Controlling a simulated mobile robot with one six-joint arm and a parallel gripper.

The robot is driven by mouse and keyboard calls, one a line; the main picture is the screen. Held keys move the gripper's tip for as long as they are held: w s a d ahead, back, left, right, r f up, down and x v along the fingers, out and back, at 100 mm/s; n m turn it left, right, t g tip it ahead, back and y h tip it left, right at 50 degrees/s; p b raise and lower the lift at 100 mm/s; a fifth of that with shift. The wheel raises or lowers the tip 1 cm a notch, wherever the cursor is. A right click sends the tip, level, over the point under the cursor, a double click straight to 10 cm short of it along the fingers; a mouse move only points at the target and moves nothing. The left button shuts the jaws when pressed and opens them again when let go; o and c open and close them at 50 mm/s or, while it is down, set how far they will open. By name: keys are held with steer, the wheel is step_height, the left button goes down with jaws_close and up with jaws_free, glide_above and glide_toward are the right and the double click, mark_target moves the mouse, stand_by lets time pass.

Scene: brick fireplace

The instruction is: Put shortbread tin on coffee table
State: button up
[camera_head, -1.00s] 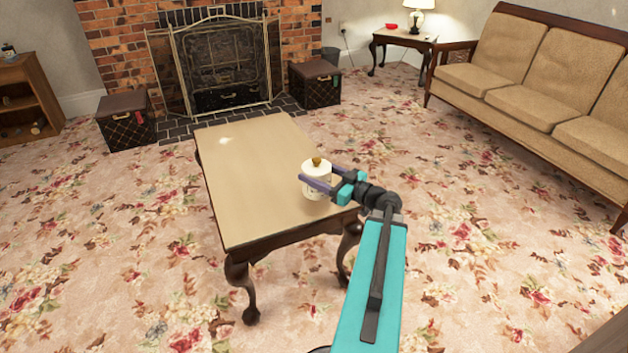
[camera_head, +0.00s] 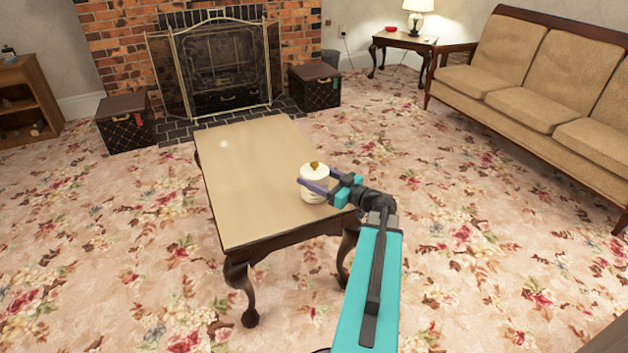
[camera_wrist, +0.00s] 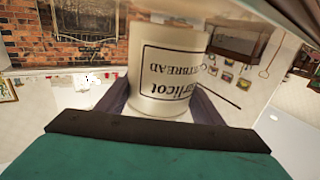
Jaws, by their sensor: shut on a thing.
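The shortbread tin (camera_head: 314,183) is a small cream canister with a gold knob on its lid. In the wrist view the tin (camera_wrist: 165,75) shows a black-framed label reading "SHORTBREAD", upside down in the picture. My gripper (camera_head: 316,187) is shut on the tin, one finger on each side. The tin is upright at the right edge of the coffee table (camera_head: 245,175), which has a bare tan top and dark carved legs. I cannot tell whether the tin's base touches the tabletop.
The rest of the tabletop is clear. A tan sofa (camera_head: 540,95) stands at the right, a side table (camera_head: 405,42) with a lamp behind. Dark boxes (camera_head: 126,122) flank the fireplace screen (camera_head: 215,70). Floral carpet is open around the table.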

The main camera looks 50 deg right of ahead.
steer(key=shift+f, duration=0.45)
steer(key=o, duration=1.1)
steer(key=shift+r, duration=0.25)
steer(key=s, duration=0.4)
steer(key=s+d+p, duration=0.1)
steer(key=s, duration=0.3)
steer(key=s+p, duration=0.1)
steer(key=s, duration=0.3)
steer(key=shift+d+f, duration=0.1)
steer(key=shift+d, duration=0.2)
